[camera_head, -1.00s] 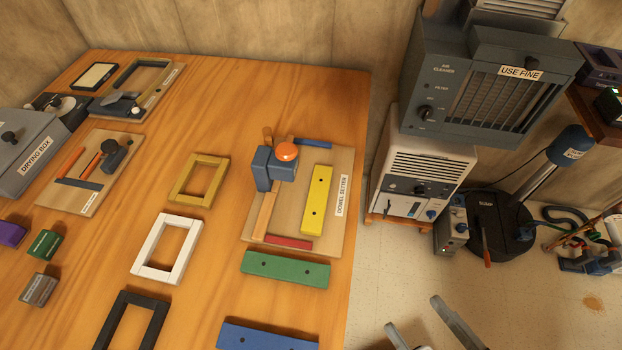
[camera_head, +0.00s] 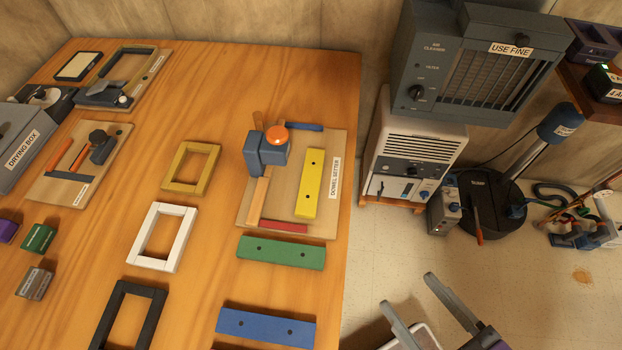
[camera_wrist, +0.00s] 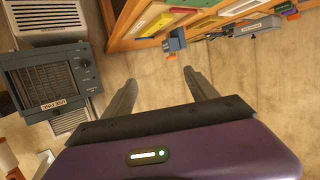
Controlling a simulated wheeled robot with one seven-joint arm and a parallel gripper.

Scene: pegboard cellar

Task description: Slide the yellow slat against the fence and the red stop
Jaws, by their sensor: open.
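The yellow slat (camera_head: 311,183) lies flat on the dowel setter's pale board (camera_head: 325,222). A light wooden strip, seemingly the fence (camera_head: 258,201), runs along the board's left part, with a clear gap between it and the slat. The red stop (camera_head: 283,226) lies across the board's near end. The slat's near end is close to the stop's right end; I cannot tell if they touch. A blue clamp block (camera_head: 265,158) with an orange knob (camera_head: 276,135) hides part of the fence. My gripper (camera_head: 406,288) is open and empty, right of the table; its fingers also show in the wrist view (camera_wrist: 159,76).
A green slat (camera_head: 281,252) and a blue slat (camera_head: 266,327) lie on the table nearer me. Yellow, white (camera_head: 163,237) and black frames lie to the left. An air cleaner (camera_head: 474,65) stands right of the table, above a white unit (camera_head: 413,150).

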